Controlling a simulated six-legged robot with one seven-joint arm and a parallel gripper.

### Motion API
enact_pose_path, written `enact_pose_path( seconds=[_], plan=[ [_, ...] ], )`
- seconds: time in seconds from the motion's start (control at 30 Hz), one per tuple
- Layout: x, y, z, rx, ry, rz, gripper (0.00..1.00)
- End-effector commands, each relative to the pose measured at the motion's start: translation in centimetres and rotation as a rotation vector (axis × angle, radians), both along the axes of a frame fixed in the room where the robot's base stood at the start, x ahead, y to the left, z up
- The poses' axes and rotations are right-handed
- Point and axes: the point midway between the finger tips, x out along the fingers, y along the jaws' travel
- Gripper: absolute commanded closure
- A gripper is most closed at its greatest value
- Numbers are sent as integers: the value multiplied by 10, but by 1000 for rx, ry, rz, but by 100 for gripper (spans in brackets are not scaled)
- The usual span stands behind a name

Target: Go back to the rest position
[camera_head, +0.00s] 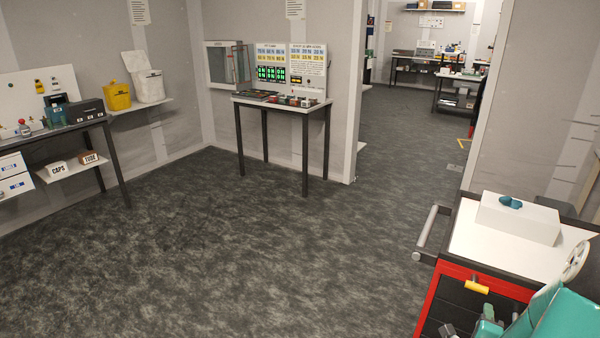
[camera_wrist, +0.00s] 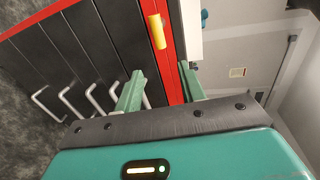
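My gripper (camera_wrist: 160,72) shows in the wrist view with its two green fingers spread apart and nothing between them. It is beside the dark drawer fronts and red frame of a tool cart (camera_wrist: 88,45). A yellow piece (camera_wrist: 157,31) on the cart's red edge lies just beyond the fingertips.
The cart top holds a white box (camera_head: 518,218) with small teal pieces (camera_head: 510,202) on it. A grey handle (camera_head: 431,234) sticks out on its left. A small table (camera_head: 281,103) and a bench (camera_head: 50,133) stand along the walls. The carpet (camera_head: 230,250) between is clear.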

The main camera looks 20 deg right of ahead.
Motion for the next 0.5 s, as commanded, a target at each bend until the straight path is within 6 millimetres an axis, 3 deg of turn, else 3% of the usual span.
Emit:
enact_pose_path(
  seconds=[0.13, 0.27, 0.5],
  plan=[
    [13, 8, 6, -20, 53, 40, 60],
    [43, 32, 22, -80, 214, 150, 60],
    [94, 112, 64, -257, 599, 440, 60]
  ],
)
